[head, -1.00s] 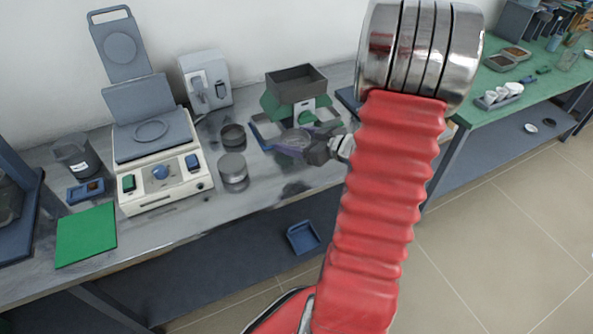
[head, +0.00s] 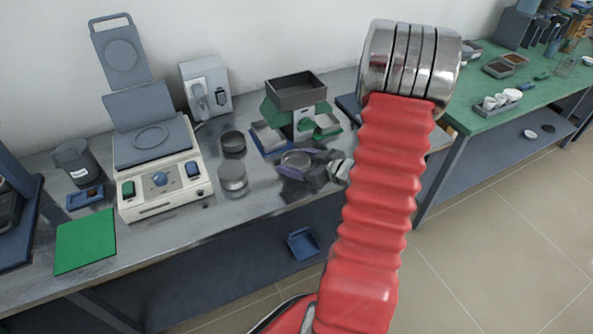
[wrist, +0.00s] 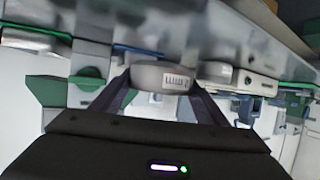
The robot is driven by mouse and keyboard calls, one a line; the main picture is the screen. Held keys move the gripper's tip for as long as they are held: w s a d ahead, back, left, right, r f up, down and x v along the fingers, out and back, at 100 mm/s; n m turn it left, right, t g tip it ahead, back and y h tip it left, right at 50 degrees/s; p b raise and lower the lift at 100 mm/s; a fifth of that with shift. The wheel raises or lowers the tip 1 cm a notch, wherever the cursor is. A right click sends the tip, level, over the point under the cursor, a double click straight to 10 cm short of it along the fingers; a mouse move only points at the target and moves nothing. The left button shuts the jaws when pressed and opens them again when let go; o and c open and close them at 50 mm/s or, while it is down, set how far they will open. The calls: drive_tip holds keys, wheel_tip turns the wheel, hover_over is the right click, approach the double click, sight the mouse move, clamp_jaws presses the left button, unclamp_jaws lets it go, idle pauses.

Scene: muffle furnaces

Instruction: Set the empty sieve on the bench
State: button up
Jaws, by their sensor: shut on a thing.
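The sieve (head: 296,160) is a round, shallow metal ring held in my gripper (head: 298,165) in the head view. My gripper is shut around it, just in front of the green and grey sample divider. In the wrist view the sieve (wrist: 161,77) shows a barcode label and sits between the two dark fingers. The bench (head: 262,190) is grey; I cannot tell whether the sieve touches it. The inside of the sieve is too small to read clearly.
Left of the gripper stand a lidded metal tin (head: 233,178) and a dark round sieve (head: 233,141). The divider (head: 297,95) with its trays is behind. A cream machine (head: 160,170) stands further left. Bare bench lies in front of the tin.

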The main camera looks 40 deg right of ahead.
idle(0.3)
drive_tip(key=shift+f, duration=2.1)
drive_tip(key=o, duration=1.1)
drive_tip(key=shift+f, duration=0.1)
drive_tip(key=v, duration=1.2)
